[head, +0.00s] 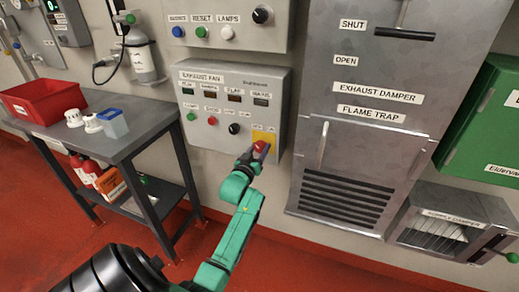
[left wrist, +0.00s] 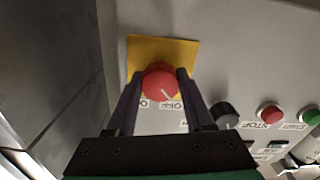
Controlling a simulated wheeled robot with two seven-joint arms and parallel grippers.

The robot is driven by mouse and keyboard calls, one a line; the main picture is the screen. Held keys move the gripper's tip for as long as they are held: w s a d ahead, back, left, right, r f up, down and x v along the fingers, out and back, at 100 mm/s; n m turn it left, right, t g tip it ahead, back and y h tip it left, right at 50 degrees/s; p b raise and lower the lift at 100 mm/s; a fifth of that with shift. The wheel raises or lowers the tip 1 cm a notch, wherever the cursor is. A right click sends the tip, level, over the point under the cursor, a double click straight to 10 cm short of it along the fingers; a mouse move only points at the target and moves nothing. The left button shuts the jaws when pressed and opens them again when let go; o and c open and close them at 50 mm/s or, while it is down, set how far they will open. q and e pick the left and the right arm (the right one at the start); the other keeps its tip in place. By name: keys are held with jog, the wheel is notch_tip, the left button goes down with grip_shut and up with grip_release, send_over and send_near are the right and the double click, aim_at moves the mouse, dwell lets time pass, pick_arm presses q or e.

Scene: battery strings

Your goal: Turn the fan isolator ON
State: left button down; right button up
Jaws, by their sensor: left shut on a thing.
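The exhaust fan panel (head: 224,84) is a grey box on the wall with a row of small displays, buttons and a yellow plate (head: 270,137) at its lower right. The fan isolator is a red round knob (left wrist: 161,81) with a white mark, on the yellow plate (left wrist: 178,48). My left gripper (left wrist: 158,88) is shut on the red knob, one finger on each side. In the head view my left gripper (head: 254,155) reaches the knob (head: 261,146) from below. The labels beside the knob are partly hidden. My right gripper is not in view.
A black knob (left wrist: 224,115), a red stop button (left wrist: 270,113) and a green start button (left wrist: 311,116) sit beside the isolator. The steel damper cabinet (head: 365,120) stands close at right. A table (head: 150,118) with a red bin (head: 43,100) stands at left.

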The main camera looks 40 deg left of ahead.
pick_arm(q)
jog(key=m, duration=0.8)
jog(key=shift+f, duration=0.1)
jog(key=m+b, duration=0.1)
jog(key=m, duration=0.4)
jog(key=shift+m, duration=0.3)
jog(key=shift+m+b, duration=0.7)
jog(key=shift+m, duration=1.4)
jog(key=shift+c, duration=1.5)
grip_release()
